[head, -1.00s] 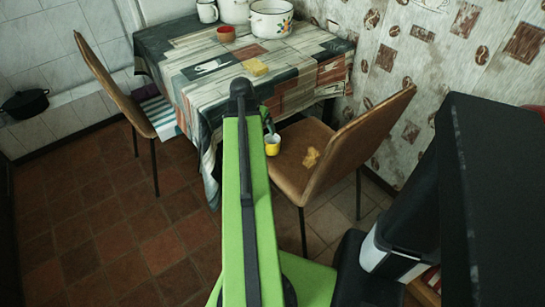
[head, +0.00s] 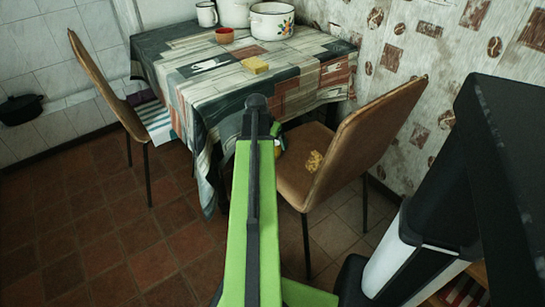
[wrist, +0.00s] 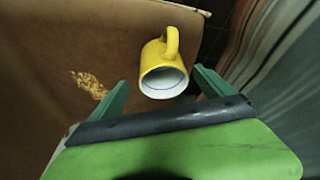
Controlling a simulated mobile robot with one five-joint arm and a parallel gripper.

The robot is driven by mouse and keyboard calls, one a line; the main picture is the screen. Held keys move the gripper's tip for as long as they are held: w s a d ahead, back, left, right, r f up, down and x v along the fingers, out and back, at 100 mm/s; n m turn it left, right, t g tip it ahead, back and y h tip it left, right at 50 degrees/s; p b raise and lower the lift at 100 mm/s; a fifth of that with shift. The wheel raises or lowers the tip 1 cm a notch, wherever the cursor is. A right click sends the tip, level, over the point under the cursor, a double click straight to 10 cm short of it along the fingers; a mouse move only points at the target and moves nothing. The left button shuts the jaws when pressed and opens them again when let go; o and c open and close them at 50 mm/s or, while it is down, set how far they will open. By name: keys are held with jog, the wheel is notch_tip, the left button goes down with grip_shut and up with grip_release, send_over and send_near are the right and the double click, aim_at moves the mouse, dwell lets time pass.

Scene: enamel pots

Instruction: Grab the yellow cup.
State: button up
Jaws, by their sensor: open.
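The yellow cup (wrist: 167,60) has a white inside and stands on the brown chair's seat (head: 287,172). In the wrist view its mouth faces the camera and its handle points to the top. My gripper (wrist: 160,80) is open, its two green fingers spread to the left and right of the cup's near part. I cannot tell how far above the cup the fingertips are. In the head view only a sliver of the yellow cup (head: 280,145) shows, the rest hidden behind my arm and gripper.
A golden-brown crumbly patch (head: 314,161) lies on the seat. The chair's backrest (head: 374,135) rises to the right. The table's hanging cloth (wrist: 285,75) is close right of the cup. The table holds a yellow sponge (head: 255,65), a red cup (head: 224,35) and enamel pots (head: 271,21).

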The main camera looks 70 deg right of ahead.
jog(key=b+x, duration=0.4)
jog(key=x, duration=0.1)
jog(key=shift+w+d+f+b, duration=0.1)
jog(key=shift+d+b, duration=0.05)
jog(key=shift+b, duration=0.25)
jog(key=c, duration=1.7)
jog(key=shift+r, duration=0.25)
